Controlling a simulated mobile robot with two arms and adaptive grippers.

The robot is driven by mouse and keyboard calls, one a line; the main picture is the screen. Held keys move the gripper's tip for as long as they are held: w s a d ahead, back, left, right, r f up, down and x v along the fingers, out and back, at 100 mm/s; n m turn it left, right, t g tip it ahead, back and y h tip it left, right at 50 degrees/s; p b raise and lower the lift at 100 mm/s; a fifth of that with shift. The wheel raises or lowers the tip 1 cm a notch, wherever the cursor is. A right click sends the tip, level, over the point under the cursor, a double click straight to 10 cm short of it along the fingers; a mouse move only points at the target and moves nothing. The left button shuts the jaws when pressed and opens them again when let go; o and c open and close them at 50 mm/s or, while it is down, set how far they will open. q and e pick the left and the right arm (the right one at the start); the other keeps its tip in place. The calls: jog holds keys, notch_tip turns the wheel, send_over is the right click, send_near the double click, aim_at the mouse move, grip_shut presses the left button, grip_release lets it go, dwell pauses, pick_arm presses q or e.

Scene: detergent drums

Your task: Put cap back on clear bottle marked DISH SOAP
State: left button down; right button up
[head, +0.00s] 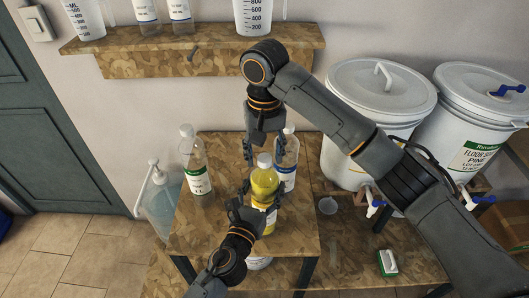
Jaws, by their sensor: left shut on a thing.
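A yellow bottle (263,187) with a pale cap stands upright near the front of the wooden stand. My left gripper (257,207) is shut around its lower body. My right gripper (264,157) points down over the yellow bottle, its fingers open on either side of the cap (264,160). A clear bottle with a green label (196,172) and pale cap stands at the left. A clear bottle with a blue label (288,172) stands just behind and right of the yellow one, its top partly hidden by my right gripper. I cannot read DISH SOAP on any label.
The wooden stand (215,230) has bare room at its front left. A pump container (160,200) stands beside it at left. Two white drums (365,110) with taps are at right, above a lower board with a green-and-white block (387,262). A wall shelf (205,48) holds bottles and beakers.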

jog(key=shift+r, duration=0.1)
jog(key=shift+r, duration=2.15)
jog(key=shift+c, duration=0.3)
jog(key=n, duration=0.2)
jog(key=r+n, duration=0.1)
jog(key=n, duration=0.1)
jog(key=shift+r+n, duration=0.1)
jog(key=shift+n, duration=0.3)
jog(key=n, duration=0.2)
jog(key=r+n, duration=0.1)
jog(key=n, duration=0.1)
jog(key=shift+a, duration=0.1)
jog(key=n, duration=0.3)
jog(key=shift+r, duration=0.3)
jog(key=n, duration=0.4)
jog(key=shift+r, duration=0.35)
